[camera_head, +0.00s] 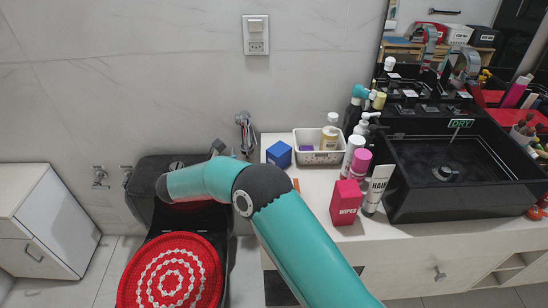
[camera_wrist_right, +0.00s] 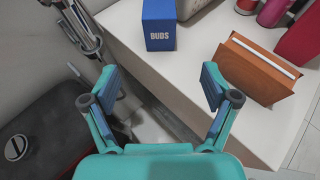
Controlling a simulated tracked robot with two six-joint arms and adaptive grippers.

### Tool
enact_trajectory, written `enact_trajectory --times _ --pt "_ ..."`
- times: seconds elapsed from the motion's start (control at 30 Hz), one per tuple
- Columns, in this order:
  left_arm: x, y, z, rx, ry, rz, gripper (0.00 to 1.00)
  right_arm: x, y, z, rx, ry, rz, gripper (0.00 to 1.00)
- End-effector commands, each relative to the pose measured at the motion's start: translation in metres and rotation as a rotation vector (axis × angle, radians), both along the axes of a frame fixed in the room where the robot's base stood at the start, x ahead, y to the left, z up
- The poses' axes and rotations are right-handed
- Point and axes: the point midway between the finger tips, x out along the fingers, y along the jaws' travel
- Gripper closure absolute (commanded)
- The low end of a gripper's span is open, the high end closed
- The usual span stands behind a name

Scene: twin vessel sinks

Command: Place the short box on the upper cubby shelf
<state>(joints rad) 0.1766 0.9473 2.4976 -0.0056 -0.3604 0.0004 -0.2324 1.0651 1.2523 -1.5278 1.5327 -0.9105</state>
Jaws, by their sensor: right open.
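Which box the task calls short is not certain. A small blue box (camera_head: 279,154) stands at the counter's left end; the right wrist view shows it marked BUDS (camera_wrist_right: 158,28). An orange box (camera_wrist_right: 254,68) stands right of it, mostly hidden by my arm in the head view (camera_head: 296,184). A taller red box (camera_head: 346,202) stands near the counter's front. My right gripper (camera_wrist_right: 158,86) is open and empty, with the blue box beyond its fingers and the orange box to the right. Open cubby shelves (camera_head: 518,262) show low in the cabinet at far right. My left gripper is out of view.
A white basket (camera_head: 318,157), pink-capped bottle (camera_head: 358,166) and white HAIR tube (camera_head: 378,188) crowd the counter beside the black sink (camera_head: 460,165). A toilet with a red-and-white round cover (camera_head: 172,272) is at left. A white cabinet (camera_head: 45,220) stands farther left.

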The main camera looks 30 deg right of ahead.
Motion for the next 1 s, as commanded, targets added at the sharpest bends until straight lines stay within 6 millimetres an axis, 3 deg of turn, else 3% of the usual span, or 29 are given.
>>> enact_trajectory --times 0.5,1.0 --pt "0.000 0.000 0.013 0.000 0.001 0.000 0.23 0.016 -0.094 -0.034 -0.004 0.000 -0.020 0.14" --pt "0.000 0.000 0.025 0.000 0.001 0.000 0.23 0.031 -0.137 -0.050 -0.005 -0.001 -0.021 0.14"
